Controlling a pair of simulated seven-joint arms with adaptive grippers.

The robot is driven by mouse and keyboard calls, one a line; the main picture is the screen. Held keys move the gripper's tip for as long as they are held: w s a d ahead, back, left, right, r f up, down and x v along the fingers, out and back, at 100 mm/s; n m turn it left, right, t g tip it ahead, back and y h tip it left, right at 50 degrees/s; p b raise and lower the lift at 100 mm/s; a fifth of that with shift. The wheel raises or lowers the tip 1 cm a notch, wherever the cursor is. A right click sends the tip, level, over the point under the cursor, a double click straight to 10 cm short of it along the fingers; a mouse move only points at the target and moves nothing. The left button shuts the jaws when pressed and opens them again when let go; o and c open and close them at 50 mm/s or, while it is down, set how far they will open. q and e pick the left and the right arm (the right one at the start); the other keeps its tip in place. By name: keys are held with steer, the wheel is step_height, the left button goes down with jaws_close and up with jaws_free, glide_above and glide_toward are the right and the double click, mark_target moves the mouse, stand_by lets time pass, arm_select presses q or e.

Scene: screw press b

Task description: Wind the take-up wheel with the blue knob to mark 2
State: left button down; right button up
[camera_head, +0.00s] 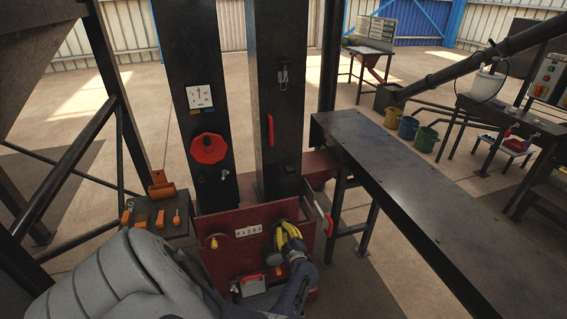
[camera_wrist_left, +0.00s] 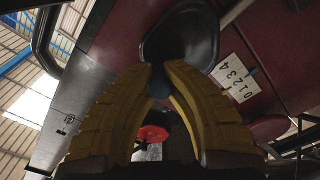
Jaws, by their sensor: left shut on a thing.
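The take-up wheel (camera_wrist_left: 182,32) shows in the left wrist view as a dark round disc on the dark red housing. The blue knob (camera_wrist_left: 158,88) sits between the yellow fingertips of my left gripper (camera_wrist_left: 160,75), which is shut on it. In the head view my left gripper (camera_head: 287,234) is at the right part of the dark red housing (camera_head: 225,262), and its fingers hide most of the wheel and the knob. I cannot tell which mark the wheel is at.
A red octagonal handwheel (camera_head: 208,148) is on the left column. A yellow knob (camera_head: 213,241) is on the housing's left part.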

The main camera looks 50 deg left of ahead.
arm_select(q)
steer(key=shift+s+d+f+m, duration=0.1)
steer(key=shift+s+f+m, duration=0.2)
steer(key=shift+f, duration=0.15)
steer(key=c, duration=1.7)
jaws_free()
steer(key=shift+c, duration=0.2)
steer(key=o, duration=0.5)
steer(key=shift+w+r, duration=0.25)
steer(key=shift+o, duration=0.2)
steer(key=v, duration=0.7)
steer(key=shift+s+d, duration=0.15)
